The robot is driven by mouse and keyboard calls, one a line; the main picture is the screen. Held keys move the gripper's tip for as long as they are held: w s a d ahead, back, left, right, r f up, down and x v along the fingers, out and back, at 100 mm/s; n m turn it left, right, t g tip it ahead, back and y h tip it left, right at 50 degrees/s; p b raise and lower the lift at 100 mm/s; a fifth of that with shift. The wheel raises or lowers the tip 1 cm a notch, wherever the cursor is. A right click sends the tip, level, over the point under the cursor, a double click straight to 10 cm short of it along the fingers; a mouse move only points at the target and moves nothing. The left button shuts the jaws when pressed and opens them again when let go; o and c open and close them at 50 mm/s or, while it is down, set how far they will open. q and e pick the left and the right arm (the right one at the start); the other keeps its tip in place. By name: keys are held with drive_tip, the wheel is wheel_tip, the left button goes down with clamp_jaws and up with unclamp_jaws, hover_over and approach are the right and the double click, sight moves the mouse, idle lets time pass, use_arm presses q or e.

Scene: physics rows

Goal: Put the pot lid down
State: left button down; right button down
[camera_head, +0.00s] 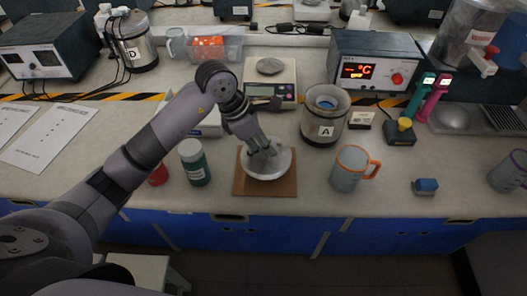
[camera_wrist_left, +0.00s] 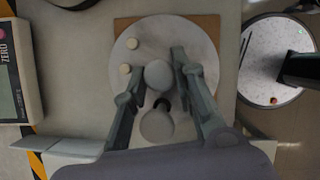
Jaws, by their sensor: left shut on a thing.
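The pot lid (camera_head: 281,167) is a pale grey round disc over a brown square board (camera_head: 238,188) near the table's front edge. In the wrist view the lid (camera_wrist_left: 197,40) covers much of the board (camera_wrist_left: 208,24), with two small pale studs on its top. My left gripper (camera_head: 263,152) comes down from above and is shut on the lid's round knob, which shows between the fingers (camera_wrist_left: 158,73). I cannot tell whether the lid touches the board or hangs just above it. The open pot marked A (camera_head: 325,128) stands behind and right. My right gripper is not in view.
A green jar with a white cap (camera_head: 196,168) stands left of the board. A grey mug with an orange handle (camera_head: 348,170) stands to its right, a blue block (camera_head: 426,186) farther right. A scale (camera_head: 270,82) stands behind. Bare tabletop lies between mug and block.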

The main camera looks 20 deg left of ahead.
use_arm(q)
wheel_tip(320, 180, down, 3)
drive_tip(key=shift+s+r, duration=0.1)
drive_tip(key=shift+r, duration=0.05)
drive_tip(key=shift+f, duration=0.6)
drive_tip(key=c, duration=1.3)
unclamp_jaws()
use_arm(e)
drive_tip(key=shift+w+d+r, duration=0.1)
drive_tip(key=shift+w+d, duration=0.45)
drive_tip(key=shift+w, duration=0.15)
use_arm(q)
drive_tip(key=shift+r, duration=0.2)
drive_tip(key=b+v, duration=0.1)
drive_tip(key=v, duration=1.1)
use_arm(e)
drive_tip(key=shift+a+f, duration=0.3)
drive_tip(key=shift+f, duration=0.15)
